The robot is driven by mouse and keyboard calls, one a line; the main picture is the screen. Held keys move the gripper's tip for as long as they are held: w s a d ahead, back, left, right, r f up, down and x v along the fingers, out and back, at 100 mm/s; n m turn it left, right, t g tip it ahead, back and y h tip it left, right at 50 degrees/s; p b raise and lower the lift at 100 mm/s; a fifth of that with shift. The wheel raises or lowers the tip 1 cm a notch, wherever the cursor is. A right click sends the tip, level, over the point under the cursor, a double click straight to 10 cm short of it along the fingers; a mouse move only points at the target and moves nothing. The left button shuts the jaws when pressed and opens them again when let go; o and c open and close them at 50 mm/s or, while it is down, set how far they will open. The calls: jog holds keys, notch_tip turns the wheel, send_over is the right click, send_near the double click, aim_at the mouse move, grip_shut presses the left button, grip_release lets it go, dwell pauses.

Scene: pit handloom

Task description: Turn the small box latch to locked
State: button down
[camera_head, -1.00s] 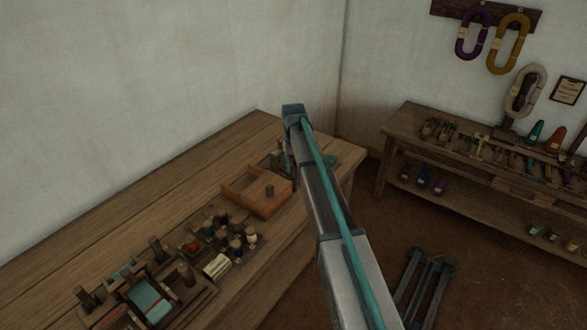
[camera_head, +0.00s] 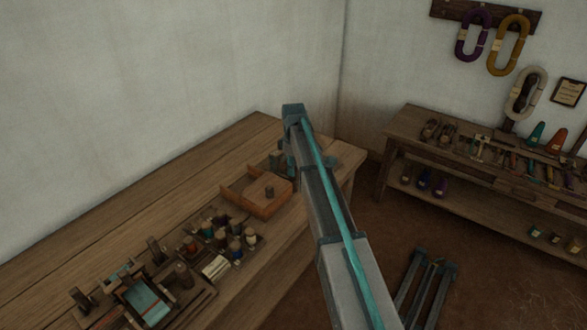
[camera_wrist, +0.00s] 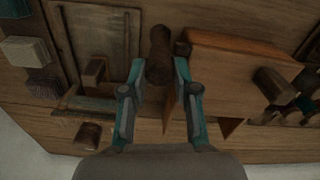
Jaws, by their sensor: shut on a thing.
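My gripper (camera_wrist: 159,72) is shut on a dark brown round knob (camera_wrist: 160,45), which stands between its two teal fingertips in the wrist view. To its left is a framed wooden panel (camera_wrist: 98,40) with a small upright block (camera_wrist: 94,70). I cannot tell for sure which piece is the box latch or which way it is turned. In the head view my forearm hides the gripper and most of what it holds.
An orange-brown wooden box (camera_head: 242,202) with a knob sits close by on the bench (camera_head: 130,205); it also shows in the wrist view (camera_wrist: 225,65), right of my gripper. Spools (camera_head: 235,248) and a small loom-like frame (camera_head: 146,302) lie nearer. Shelves (camera_head: 410,122) stand at right.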

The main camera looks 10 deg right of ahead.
jog(key=shift+n, duration=0.9)
jog(key=c, duration=0.9)
grip_release()
jog(key=shift+o, duration=0.2)
jog(key=shift+r, duration=0.1)
notch_tip(320, 180, up, 12)
